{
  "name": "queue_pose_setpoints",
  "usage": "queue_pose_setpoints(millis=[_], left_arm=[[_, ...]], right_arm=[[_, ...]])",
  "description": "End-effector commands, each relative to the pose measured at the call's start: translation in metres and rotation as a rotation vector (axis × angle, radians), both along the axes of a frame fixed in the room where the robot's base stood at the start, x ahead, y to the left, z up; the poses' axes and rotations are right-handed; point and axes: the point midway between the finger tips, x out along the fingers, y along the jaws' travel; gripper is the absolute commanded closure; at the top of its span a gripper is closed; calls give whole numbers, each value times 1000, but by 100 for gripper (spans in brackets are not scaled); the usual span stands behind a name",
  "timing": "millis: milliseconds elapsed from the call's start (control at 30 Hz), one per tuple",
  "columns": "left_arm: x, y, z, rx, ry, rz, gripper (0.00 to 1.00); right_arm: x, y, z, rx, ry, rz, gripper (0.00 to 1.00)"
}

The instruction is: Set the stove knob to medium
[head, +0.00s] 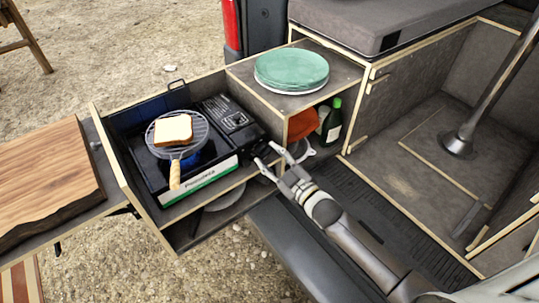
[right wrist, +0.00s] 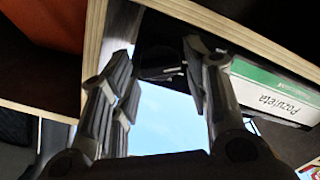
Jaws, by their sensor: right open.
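The camping stove (head: 222,172) is a black box with a green-and-white label, standing in the pulled-out drawer. A slice of bread (head: 173,130) lies on a round wire grill (head: 158,151) with a wooden handle over its burner. My right gripper (head: 270,159) is open at the stove's right front end. In the right wrist view, a dark, rounded part that looks like the stove knob (right wrist: 160,62) shows between the open fingers; contact cannot be told. The knob's setting cannot be read. The stove label (right wrist: 272,98) shows there upside down. My left gripper is not in view.
Stacked green plates (head: 291,68) sit on the shelf right of the stove. Below are an orange item (head: 302,124) and a green bottle (head: 332,122). A wooden board (head: 45,185) lies at left. The drawer wall (head: 130,178) borders the stove; open van floor is at right.

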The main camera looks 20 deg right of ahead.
Motion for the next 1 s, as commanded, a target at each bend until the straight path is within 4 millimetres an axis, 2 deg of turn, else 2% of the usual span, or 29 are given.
queue_pose_setpoints(millis=[133,433,467,700,1000], left_arm=[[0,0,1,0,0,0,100],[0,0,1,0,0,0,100],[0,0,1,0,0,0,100],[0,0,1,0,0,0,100],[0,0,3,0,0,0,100]], right_arm=[[8,4,0,1,1,1,56],[10,4,0,0,0,1,56],[10,4,0,0,0,1,58],[10,4,0,0,0,1,88],[10,4,0,34,13,1,90]])
